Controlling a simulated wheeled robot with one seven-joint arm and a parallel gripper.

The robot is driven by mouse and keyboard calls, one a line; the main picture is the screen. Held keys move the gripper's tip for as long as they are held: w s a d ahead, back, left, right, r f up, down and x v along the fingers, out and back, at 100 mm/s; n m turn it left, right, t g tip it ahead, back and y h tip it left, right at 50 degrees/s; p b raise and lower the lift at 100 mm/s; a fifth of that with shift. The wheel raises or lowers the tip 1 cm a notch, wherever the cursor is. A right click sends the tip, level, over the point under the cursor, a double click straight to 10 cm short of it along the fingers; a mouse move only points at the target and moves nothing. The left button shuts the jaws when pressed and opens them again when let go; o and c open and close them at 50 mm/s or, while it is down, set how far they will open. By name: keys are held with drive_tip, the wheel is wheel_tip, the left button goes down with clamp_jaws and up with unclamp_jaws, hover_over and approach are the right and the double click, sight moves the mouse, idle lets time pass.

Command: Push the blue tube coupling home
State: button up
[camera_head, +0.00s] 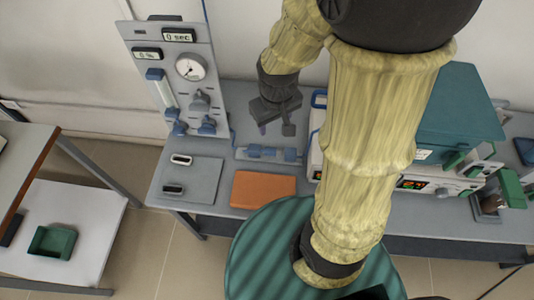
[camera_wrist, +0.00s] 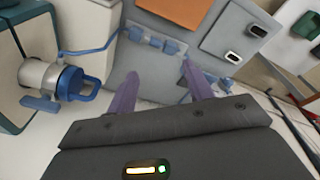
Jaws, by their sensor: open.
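The blue tube coupling (camera_head: 255,150) lies on a pale narrow base on the grey bench, in line with another blue piece (camera_head: 291,155) to its right. In the wrist view the blue coupling parts (camera_wrist: 170,46) sit in a row beyond the fingertips, and a blue tube (camera_wrist: 103,48) runs to the row's left end. My gripper (camera_head: 275,130) is open and empty, fingers pointing down, above and behind the coupling in the head view. Its two fingers also show in the wrist view (camera_wrist: 160,70), apart from the coupling. Whether the coupling parts are fully seated I cannot tell.
A grey panel (camera_head: 178,55) with a gauge and blue knobs stands at the left back. An orange slab (camera_head: 263,190) and a grey plate (camera_head: 190,181) lie in front. A teal furnace (camera_head: 458,105) stands right. A metal cylinder with a blue handle (camera_wrist: 82,85) is at the wrist view's left.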

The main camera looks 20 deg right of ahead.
sight(267, 150)
drive_tip(key=w+a+f+n+h+b, duration=0.2)
drive_tip(key=w+f+n+b, duration=0.3)
drive_tip(key=f, duration=0.3)
drive_tip(key=w+a+f+n+g+h+b, duration=0.1)
drive_tip(key=w+a+f+n+h+b, duration=0.2)
drive_tip(key=f+b, duration=0.4)
drive_tip(key=shift+w+a+f+n, duration=0.8)
drive_tip(key=shift+w+n, duration=0.2)
drive_tip(key=shift+n, duration=0.2)
drive_tip(key=shift+d, duration=0.1)
drive_tip(key=b+x, duration=0.1)
drive_tip(key=x, duration=1.6)
drive_tip(key=shift+w+d+f, duration=0.1)
drive_tip(key=shift+d+f, duration=0.05)
drive_tip(key=shift+f, duration=0.05)
clamp_jaws()
